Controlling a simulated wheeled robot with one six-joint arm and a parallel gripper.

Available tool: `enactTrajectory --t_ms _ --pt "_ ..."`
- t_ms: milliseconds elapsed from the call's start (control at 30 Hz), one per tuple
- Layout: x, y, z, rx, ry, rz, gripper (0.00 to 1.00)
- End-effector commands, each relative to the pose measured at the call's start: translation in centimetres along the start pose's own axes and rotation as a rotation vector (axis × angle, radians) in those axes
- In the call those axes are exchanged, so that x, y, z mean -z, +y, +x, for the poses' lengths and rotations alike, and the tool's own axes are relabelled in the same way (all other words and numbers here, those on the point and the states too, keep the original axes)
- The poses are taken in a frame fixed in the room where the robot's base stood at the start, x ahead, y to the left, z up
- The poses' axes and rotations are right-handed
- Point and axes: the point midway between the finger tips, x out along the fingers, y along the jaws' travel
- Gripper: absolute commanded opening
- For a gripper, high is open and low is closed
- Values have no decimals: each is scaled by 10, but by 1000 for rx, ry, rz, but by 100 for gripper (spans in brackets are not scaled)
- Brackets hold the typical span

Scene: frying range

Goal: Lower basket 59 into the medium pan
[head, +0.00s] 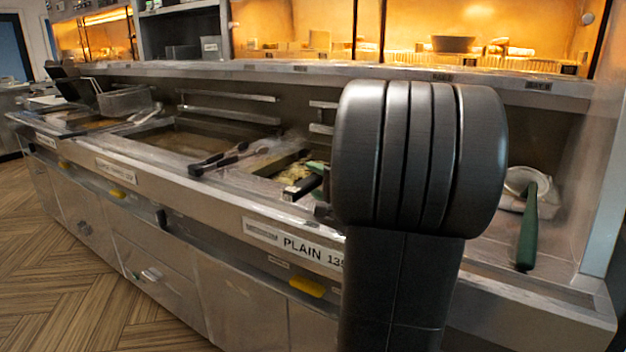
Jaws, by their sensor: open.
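A wire basket (125,100) with a dark handle rests over the far left pan. A middle pan (187,137) holds brownish oil, and dark handles (212,160) lie across its front right corner. A pan nearer my arm (268,170) holds pale and green food, with light steam above it. I cannot read the number 59 on any basket or the word medium on any pan. My gripper (308,188) shows only as dark parts left of my arm, over the front edge of the nearer pan. The rest of it is hidden behind my arm. It looks open.
A green-handled round tool (528,215) leans at the right end of the range. A label reading "PLAIN" (300,245) is on the front panel. A heated shelf (470,55) with food runs above. The wooden floor (70,260) at the left is clear.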

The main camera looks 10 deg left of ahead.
Motion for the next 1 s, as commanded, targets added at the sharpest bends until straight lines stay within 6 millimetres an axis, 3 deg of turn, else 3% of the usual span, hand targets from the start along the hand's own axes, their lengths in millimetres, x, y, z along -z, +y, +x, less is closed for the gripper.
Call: enactTrajectory --t_ms 500,700,1000 --pt "1 -1 -99 1 4 -2 47" --pt "0 -1 -121 2 1 -2 47" --pt "0 -1 -128 2 -2 -3 47"
